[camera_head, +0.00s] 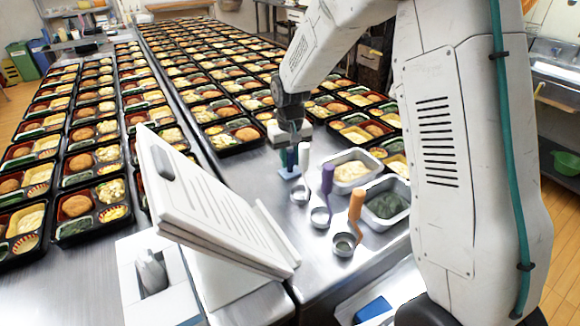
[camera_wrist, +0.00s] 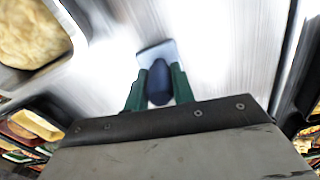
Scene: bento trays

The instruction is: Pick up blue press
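The blue press has a light blue flat base (camera_head: 289,172) and a dark blue handle. It is upright, below my gripper (camera_head: 292,154), left of the ladles. In the wrist view the press (camera_wrist: 160,86) is between the two green fingers of my gripper (camera_wrist: 159,77), which lie close against both sides of its handle. The base shows beyond the fingertips. My gripper appears shut on the handle. I cannot tell whether the base touches the steel counter or is slightly above it.
Ladles with white (camera_head: 303,160), purple (camera_head: 327,180) and orange (camera_head: 355,207) handles stand close by. Pans of yellow food (camera_head: 371,178) and dark green food (camera_head: 402,216) are to the right. A white tilted stand (camera_head: 205,200) is in front. Many bento trays fill the tables behind.

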